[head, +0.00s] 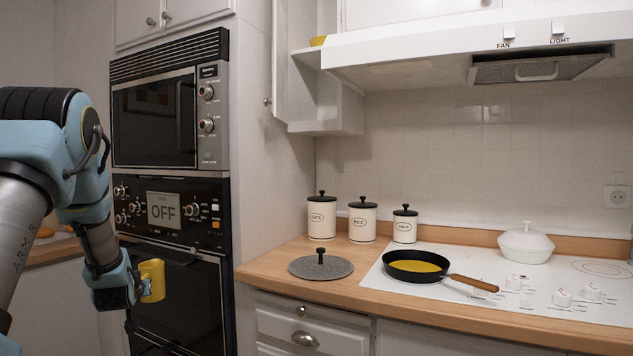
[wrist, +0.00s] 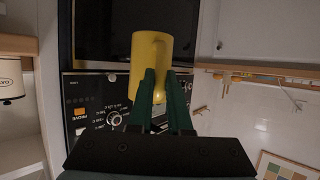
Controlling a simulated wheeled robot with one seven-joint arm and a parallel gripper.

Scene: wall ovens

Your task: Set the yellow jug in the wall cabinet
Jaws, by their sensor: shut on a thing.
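The yellow jug (head: 152,281) is held by my gripper (head: 138,286) at the lower left, in front of the wall ovens and clear of any surface. In the wrist view the jug (wrist: 151,58) is at the green fingertips (wrist: 161,84), which are shut on its lower part near the handle. The wall cabinet (head: 309,95) hangs left of the range hood, above and to the right of my gripper. Its door (head: 286,60) stands open. A yellow item (head: 318,41) sits on its shelf, only partly visible.
The wall oven (head: 172,215) and microwave (head: 155,120) stand behind my gripper. The wooden counter (head: 265,268) holds a grey lid (head: 320,266), several canisters (head: 362,222) and a black pan (head: 416,266) on the white hob. The range hood (head: 430,55) juts out beside the cabinet.

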